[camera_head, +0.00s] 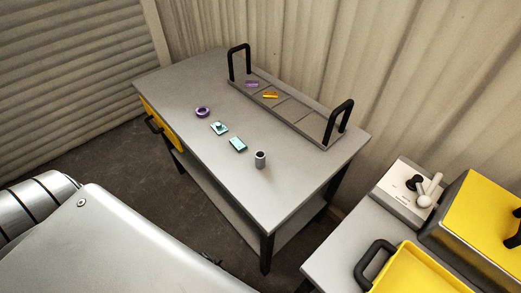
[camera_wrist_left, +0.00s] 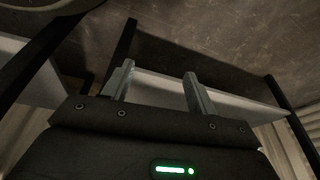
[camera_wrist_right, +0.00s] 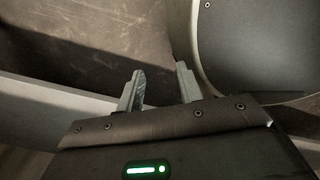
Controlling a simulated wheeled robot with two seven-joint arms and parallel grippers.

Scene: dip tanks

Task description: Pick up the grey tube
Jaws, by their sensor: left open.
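The grey tube (camera_head: 260,159) stands upright on the grey table (camera_head: 214,75), near its front right part. Its top looks open and dark. Neither gripper shows in the head view. In the left wrist view my left gripper (camera_wrist_left: 158,80) is open and empty, with table legs and a shelf beyond it. In the right wrist view my right gripper (camera_wrist_right: 161,82) has its fingers apart with nothing between them. The tube shows in neither wrist view.
Left of the tube lie a teal block (camera_head: 238,145), a teal plate with a knob (camera_head: 219,128) and a purple ring (camera_head: 202,112). Behind is a divided tray (camera_head: 310,128) with black handles, holding purple and orange pieces. A yellow bin (camera_head: 415,270) stands at right.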

